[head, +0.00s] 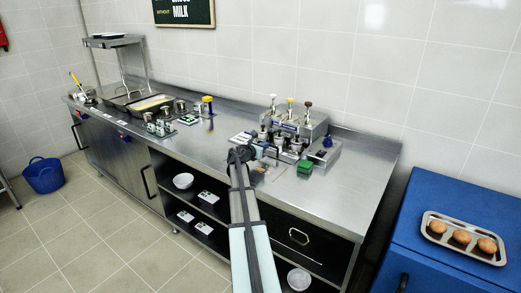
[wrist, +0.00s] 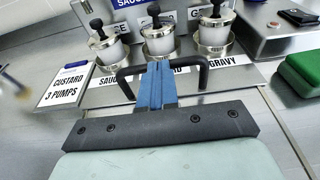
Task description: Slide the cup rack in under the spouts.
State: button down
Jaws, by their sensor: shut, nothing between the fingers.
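The cup rack (wrist: 228,74) is a metal tray holding three light cups (wrist: 159,40) in a row, each with a black-knobbed piece at its top. A dark bar handle (wrist: 203,75) runs along its near side. The rack also shows in the head view, in front of the pump dispenser (head: 312,127) with white, yellow and brown knobs. My gripper (wrist: 159,66) is shut and empty. Its blue fingers overlap the middle of the handle; I cannot tell whether they touch it. The spouts are not clearly seen, so I cannot tell how the cups line up with them.
A card (wrist: 70,85) reading "CUSTARD 3 PUMPS" lies left of the rack. Small labelled items (head: 163,127) and food pans stand farther left. The right counter end is clear.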

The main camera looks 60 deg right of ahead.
jog(key=shift+d+r, duration=0.15)
jog(key=shift+d, duration=0.35)
jog(key=a, duration=0.4)
jog(key=a+r, duration=0.1)
jog(key=a, duration=0.3)
jog(key=a+r, duration=0.1)
jog(key=a, duration=0.4)
jog(key=shift+a+r, duration=0.25)
jog(key=shift+a, duration=0.6)
